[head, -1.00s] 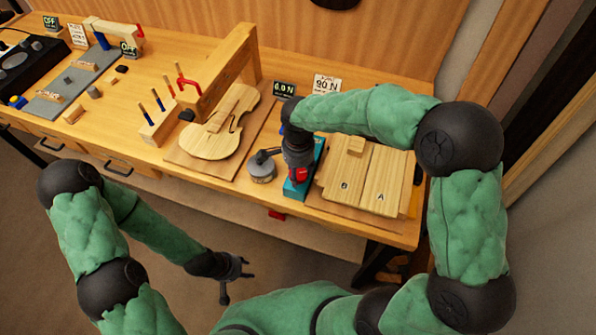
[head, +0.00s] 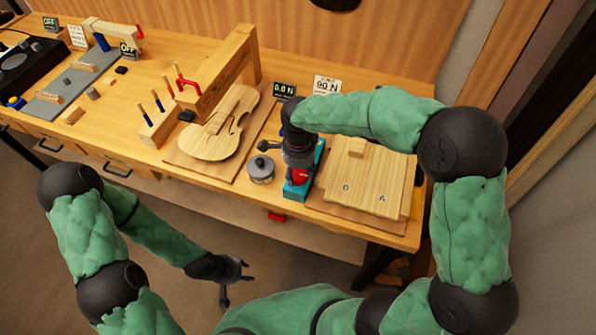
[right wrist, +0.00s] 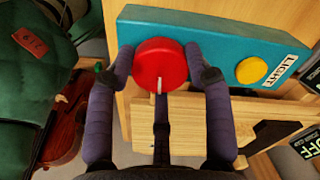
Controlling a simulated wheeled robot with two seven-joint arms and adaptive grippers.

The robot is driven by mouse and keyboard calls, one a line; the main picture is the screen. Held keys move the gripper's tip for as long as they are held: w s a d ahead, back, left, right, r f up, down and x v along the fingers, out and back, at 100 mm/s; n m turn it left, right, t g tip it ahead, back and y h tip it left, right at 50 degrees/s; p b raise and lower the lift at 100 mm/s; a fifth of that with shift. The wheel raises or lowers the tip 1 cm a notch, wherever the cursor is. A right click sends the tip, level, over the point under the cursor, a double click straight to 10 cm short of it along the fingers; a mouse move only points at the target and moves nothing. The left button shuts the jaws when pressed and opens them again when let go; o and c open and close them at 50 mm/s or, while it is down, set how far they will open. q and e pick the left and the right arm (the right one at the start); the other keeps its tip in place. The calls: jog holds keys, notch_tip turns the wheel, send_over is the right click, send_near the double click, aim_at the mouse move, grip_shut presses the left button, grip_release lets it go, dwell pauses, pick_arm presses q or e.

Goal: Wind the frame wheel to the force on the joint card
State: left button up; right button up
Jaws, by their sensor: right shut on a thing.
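The round red wheel (right wrist: 160,66) with a pale pointer mark sits on a teal block (right wrist: 215,42). My right gripper (right wrist: 167,62) is shut on it, one finger on each side. In the head view, the wheel (head: 299,177) shows below my right wrist, at the left of boards marked B (head: 345,180) and A (head: 382,190). The joint card (head: 326,86) at the back appears to read 90 N. The dark display (head: 284,90) beside it appears to read 0.0 N. My left gripper (head: 233,274) hangs empty and open in front of the bench.
A grey lidded pot (head: 260,168) stands close left of the teal block. A yellow button (right wrist: 251,70) labelled LIGHT is near my right finger.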

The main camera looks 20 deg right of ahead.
aim_at(299, 174)
jog(key=shift+w+d, duration=0.1)
jog(key=o, duration=1.1)
jog(key=shift+d, duration=0.1)
jog(key=shift+o, duration=0.2)
notch_tip(299, 174, up, 12)
dwell(1.0)
